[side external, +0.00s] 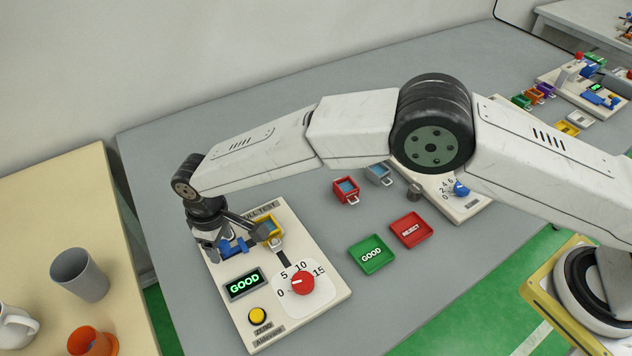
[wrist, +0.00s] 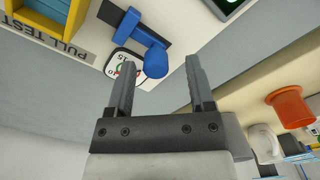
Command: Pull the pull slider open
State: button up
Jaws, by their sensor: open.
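The pull slider looks to be the blue handle (side external: 238,246) on the pull test panel (side external: 325,292), beside a dark slot. In the wrist view the blue slider (wrist: 143,45) shows a bar and a rounded knob. My gripper (wrist: 162,34) is open, with its two fingers apart and the knob appearing between them. I cannot tell whether a finger touches it. In the side view my gripper (side external: 245,229) is low over the panel's far left end and partly covers the slider.
A yellow bin (side external: 275,239) with a blue item sits on the panel. The panel has a lit GOOD display (side external: 244,284), a red dial (side external: 302,283) and a yellow button (side external: 257,315). Green (side external: 372,255) and red (side external: 411,230) trays lie to the right. Cups stand on the left table.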

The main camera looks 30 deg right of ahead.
aim_at(223, 241)
jog(key=shift+r, duration=3.8)
jog(key=shift+w+d+r, duration=0.1)
jog(key=shift+w+d, duration=0.05)
jog(key=shift+d, duration=0.15)
jog(key=d+r+m+t, duration=0.1)
jog(key=d+r+m, duration=0.15)
jog(key=d, duration=0.95)
jog(key=d+r+m, duration=0.2)
jog(key=d+r, duration=0.1)
jog(key=d, duration=0.9)
jog(key=s+d+f+m+t, duration=0.1)
jog(key=s+d+m, duration=0.3)
jog(key=s+d, duration=1.2)
jog(key=shift+s+d+t, duration=0.25)
jog(key=shift+s+t, duration=0.05)
jog(key=shift+s, duration=0.3)
